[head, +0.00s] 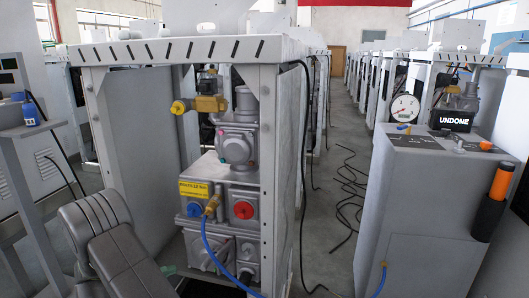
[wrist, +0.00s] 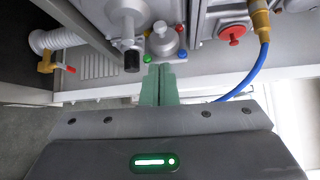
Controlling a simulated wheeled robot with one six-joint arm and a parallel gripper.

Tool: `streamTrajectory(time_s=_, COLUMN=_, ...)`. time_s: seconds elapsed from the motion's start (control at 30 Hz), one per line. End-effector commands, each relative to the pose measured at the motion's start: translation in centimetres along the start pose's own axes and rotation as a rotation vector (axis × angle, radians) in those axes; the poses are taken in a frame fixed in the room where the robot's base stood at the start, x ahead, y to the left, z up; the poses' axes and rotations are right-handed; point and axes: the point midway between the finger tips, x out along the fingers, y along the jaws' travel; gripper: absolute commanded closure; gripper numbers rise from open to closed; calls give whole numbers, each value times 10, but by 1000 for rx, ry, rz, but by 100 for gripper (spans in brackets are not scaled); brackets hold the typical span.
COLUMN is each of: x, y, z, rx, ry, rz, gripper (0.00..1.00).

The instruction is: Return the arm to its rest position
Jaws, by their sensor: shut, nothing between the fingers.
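My gripper (wrist: 159,70) shows in the wrist view as two green fingers pressed together, with nothing between them. Its tips point at the lower part of a dispenser's fittings, near a grey knob ringed by small coloured caps (wrist: 163,42). I cannot tell whether the tips touch anything. In the head view my grey arm (head: 108,240) is at the lower left, in front of the nearest dispenser frame (head: 190,50). Most of my gripper is hidden there behind the arm; a small greenish patch shows beside it.
The dispenser holds grey valve housings, a yellow label (head: 195,189), a red knob (head: 243,210) and a blue hose (head: 215,258). A grey cabinet (head: 420,215) with a gauge stands right. Black cables (head: 350,185) lie on the aisle floor. A blue bottle (head: 30,113) stands left.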

Motion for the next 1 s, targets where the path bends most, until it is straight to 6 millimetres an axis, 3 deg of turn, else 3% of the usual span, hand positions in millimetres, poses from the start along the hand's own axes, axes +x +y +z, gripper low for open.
streamTrajectory(time_s=0.3, x=64, y=2, z=-1, rx=2, ry=7, rz=1, gripper=100)
streamTrajectory(time_s=0.5, x=97, y=1, z=-1, rx=1, ry=8, rz=0, gripper=100)
streamTrajectory(time_s=0.7, x=114, y=0, z=-1, rx=1, ry=7, rz=1, gripper=100)
streamTrajectory(time_s=1.0, x=118, y=-1, z=-1, rx=1, ry=7, rz=0, gripper=100)
